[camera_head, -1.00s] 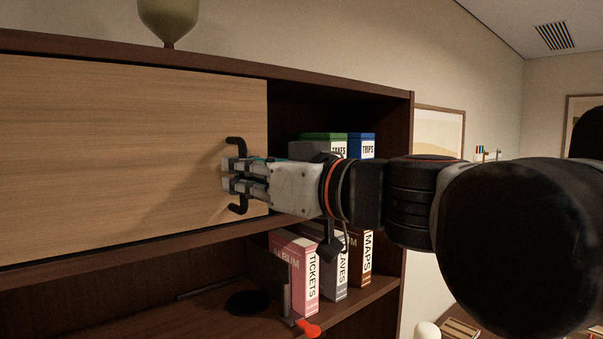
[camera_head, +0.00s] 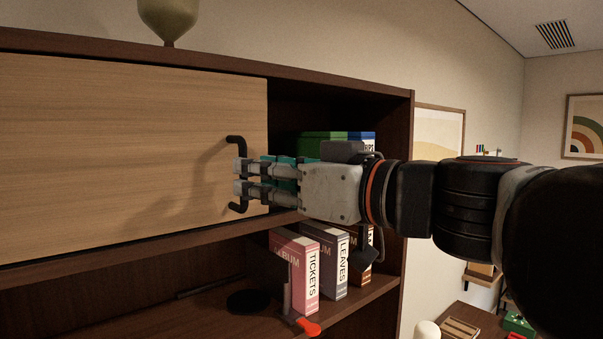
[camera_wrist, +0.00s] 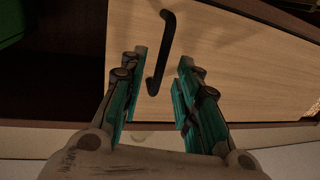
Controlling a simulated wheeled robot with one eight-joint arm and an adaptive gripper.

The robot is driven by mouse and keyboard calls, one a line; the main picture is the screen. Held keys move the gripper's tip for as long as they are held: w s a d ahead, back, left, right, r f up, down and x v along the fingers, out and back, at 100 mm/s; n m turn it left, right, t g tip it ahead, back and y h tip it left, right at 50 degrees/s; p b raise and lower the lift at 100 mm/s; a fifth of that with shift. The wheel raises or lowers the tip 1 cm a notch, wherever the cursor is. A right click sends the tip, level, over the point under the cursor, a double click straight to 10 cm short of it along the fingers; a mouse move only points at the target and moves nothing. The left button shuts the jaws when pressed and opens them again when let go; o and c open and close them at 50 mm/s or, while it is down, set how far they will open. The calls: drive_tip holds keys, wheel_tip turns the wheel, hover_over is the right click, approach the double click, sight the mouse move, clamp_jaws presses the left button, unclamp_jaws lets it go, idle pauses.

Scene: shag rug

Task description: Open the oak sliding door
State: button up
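The oak sliding door (camera_head: 110,150) covers the left part of the upper compartment in the head view. To the right of its edge the compartment is exposed and dark. The black bow handle (camera_head: 237,145) sits near the door's right edge. My gripper (camera_head: 240,178) is at the handle, its fingertips overlapping the handle's middle in this view. In the wrist view my gripper (camera_wrist: 158,75) is open, with the handle (camera_wrist: 163,60) ahead and in line with the gap between the teal-padded fingers. I see no finger pressing on the handle. The fingers hide part of it in the head view.
Green and blue binders (camera_head: 325,143) stand in the exposed compartment behind my gripper. Albums (camera_head: 320,265) stand on the shelf below, beside a red-tipped object (camera_head: 307,327). A vase (camera_head: 168,20) stands on the cabinet top (camera_head: 230,66). The cabinet's right side panel (camera_head: 404,140) is near my wrist.

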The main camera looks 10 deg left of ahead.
drive_tip(key=v, duration=0.7)
drive_tip(key=shift+s+d, duration=0.2)
drive_tip(key=shift+d, duration=0.15)
drive_tip(key=w+d+f+m+h+b, duration=0.1)
drive_tip(key=d+f+m+h+b, duration=0.25)
drive_tip(key=f+b, duration=1.1)
drive_tip(key=d+f+m+h+b, duration=0.25)
drive_tip(key=d+f+h, duration=0.2)
drive_tip(key=f, duration=2.05)
drive_tip(key=d+f+m+h+b, duration=0.2)
drive_tip(key=d+f+b, duration=0.4)
drive_tip(key=f, duration=0.5)
drive_tip(key=s+d+f+m+h+b, duration=0.1)
drive_tip(key=d+f+b, duration=0.5)
drive_tip(key=f, duration=0.6)
drive_tip(key=s+d+f+m+g+h+b, duration=0.1)
drive_tip(key=d+f+m+h+b, duration=0.2)
drive_tip(key=f, duration=0.9)
drive_tip(key=d+h+b, duration=0.2)
drive_tip(key=d+b, duration=0.1)
drive_tip(key=d, duration=0.1)
drive_tip(key=shift+s+d+m, duration=0.2)
drive_tip(key=shift+d+m, duration=0.1)
